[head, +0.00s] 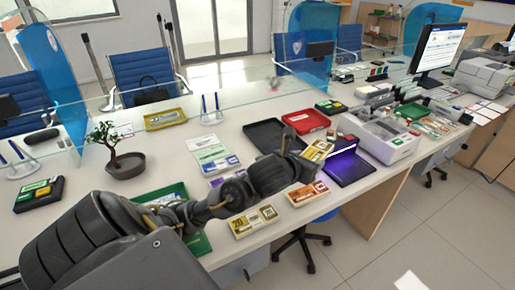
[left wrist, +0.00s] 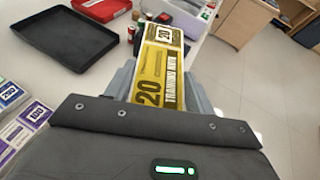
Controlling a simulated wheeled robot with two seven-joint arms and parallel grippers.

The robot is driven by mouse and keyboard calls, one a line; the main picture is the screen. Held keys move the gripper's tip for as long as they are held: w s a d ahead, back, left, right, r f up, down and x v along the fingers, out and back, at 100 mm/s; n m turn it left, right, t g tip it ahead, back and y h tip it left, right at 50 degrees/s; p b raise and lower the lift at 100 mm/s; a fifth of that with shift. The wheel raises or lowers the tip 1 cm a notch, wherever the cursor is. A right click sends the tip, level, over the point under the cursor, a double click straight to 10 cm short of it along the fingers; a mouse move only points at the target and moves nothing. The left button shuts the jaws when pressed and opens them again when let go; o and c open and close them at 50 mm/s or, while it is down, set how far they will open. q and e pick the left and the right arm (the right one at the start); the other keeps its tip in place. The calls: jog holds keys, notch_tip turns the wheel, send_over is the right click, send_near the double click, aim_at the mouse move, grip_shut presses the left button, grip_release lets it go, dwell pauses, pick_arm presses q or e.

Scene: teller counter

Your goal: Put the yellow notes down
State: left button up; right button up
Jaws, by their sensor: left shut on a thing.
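The yellow notes (left wrist: 160,75) are a flat bundle marked 20. My left gripper (left wrist: 158,98) is shut on them, with the bundle reaching out past the fingers. In the head view the notes (head: 318,150) show at the end of my left arm, over the counter beside the black device with a purple-lit surface (head: 352,167). I cannot tell how high above the counter they are. Another bundle with yellow markings (head: 254,221) lies near the counter's front edge. My right gripper is not in view.
An empty black tray (head: 262,132) and a red tray (head: 306,121) lie behind the gripper. Orange notes (head: 308,194) lie at the front edge. A grey-white machine (head: 388,140) stands to the right. A yellow tray (head: 165,119) and a small potted tree (head: 125,166) are at left.

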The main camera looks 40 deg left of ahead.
pick_arm(q)
jog(key=s+a+f, duration=0.4)
jog(key=a+f, duration=0.1)
jog(key=w+a+f+p, duration=0.1)
jog(key=w+a+f, duration=0.1)
jog(key=w, duration=0.2)
jog(key=w+a+f+p, duration=0.1)
jog(key=w+a+f, duration=0.1)
jog(key=w+f, duration=0.1)
jog(key=w+a+f+p, duration=0.1)
jog(key=w+f, duration=0.2)
jog(key=w, duration=0.1)
jog(key=shift+w+a+f, duration=0.2)
jog(key=shift+w+a, duration=0.2)
jog(key=shift+w+a+f, duration=0.2)
jog(key=shift+w+f, duration=0.25)
jog(key=shift+f, duration=0.2)
notch_tip(320, 180, down, 3)
jog(key=shift+w+f, duration=0.15)
jog(key=shift+f, duration=0.05)
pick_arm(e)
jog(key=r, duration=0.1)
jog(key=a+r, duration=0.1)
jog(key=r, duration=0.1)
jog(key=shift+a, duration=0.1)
